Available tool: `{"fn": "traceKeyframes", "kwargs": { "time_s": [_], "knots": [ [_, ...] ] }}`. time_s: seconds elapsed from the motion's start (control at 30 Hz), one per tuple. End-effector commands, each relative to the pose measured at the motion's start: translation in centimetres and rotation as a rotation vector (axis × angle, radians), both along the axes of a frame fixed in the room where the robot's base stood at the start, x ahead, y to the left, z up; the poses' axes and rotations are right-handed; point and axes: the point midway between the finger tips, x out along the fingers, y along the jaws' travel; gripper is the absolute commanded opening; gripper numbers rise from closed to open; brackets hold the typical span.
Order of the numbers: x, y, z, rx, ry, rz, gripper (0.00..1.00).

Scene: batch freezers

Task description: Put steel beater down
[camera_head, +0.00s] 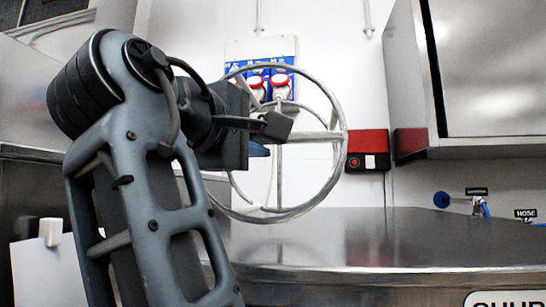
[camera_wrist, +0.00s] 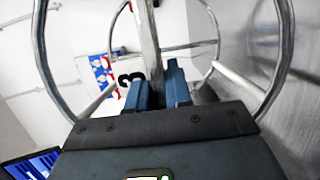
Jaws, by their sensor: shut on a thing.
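The steel beater (camera_head: 338,165) is a wire-like frame of round rings and bars. My gripper (camera_head: 262,150) is shut on it and holds it up in the air, above the level of the steel counter (camera_head: 350,240) in the head view. The beater (camera_wrist: 288,45) also fills much of the wrist view, its rings spreading to both sides. There a straight bar of it runs up from between the blue fingertips of my gripper (camera_wrist: 158,85). My arm hides part of the beater's left side in the head view.
Blue sockets with red plugs (camera_head: 262,80) and a red box (camera_head: 368,150) are on the white wall behind. A steel cabinet (camera_head: 490,70) overhangs the counter at right. A blue-ended fitting (camera_head: 442,200) is at the wall. The visible countertop is mostly clear.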

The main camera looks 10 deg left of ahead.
Motion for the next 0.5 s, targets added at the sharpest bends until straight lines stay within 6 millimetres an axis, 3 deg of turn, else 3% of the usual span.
{"fn": "traceKeyframes", "kwargs": {
  "time_s": [0.2,0.5],
  "knots": [
    [0.0,-0.1,-2.6,-0.003,0.001,-0.001,0.00],
    [0.0,-0.1,-3.0,-0.001,-0.002,-0.001,0.00]
  ]
}}
